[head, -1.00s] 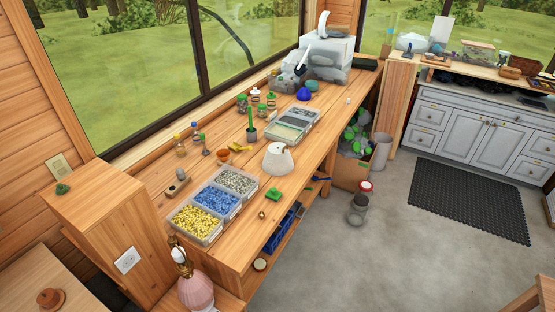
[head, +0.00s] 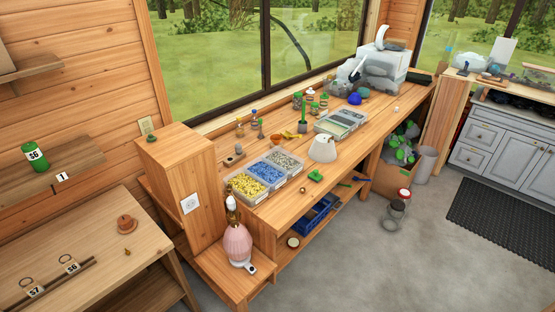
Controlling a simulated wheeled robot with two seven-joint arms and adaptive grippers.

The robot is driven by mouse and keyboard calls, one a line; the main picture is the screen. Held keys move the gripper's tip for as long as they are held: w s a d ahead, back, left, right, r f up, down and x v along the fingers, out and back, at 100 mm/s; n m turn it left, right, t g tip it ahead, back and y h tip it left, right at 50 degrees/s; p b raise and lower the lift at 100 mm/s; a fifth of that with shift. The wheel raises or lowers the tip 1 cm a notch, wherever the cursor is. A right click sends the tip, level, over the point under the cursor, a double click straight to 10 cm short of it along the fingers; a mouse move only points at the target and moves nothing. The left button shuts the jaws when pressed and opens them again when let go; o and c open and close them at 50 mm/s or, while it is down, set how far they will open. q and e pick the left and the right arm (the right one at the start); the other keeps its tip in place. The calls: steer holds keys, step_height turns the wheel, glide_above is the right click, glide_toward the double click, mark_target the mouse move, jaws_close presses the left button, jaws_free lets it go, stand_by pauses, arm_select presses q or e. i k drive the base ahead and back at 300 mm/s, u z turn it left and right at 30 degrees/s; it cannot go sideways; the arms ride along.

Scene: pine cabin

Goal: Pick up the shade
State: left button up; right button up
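The white cone-shaped shade (head: 322,148) stands on the long wooden workbench (head: 292,200), near its front edge. It sits just right of the bins of beads and in front of a divided grey tray. A pink lamp base (head: 235,243) without a shade stands on a low wooden step at the bench's near end. Neither of my grippers is in the head view.
A small wooden table (head: 75,240) stands at lower left. A grey jar with a red lid (head: 397,205) stands on the floor. Open grey floor lies in front of the bench.

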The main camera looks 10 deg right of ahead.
mark_target(323, 150)
steer(key=u, duration=0.3)
steer(key=k, duration=0.3)
steer(key=z, duration=1.1)
steer(key=i, duration=0.75)
steer(key=z, duration=0.6)
steer(key=i, duration=0.75)
steer(key=u, duration=0.2)
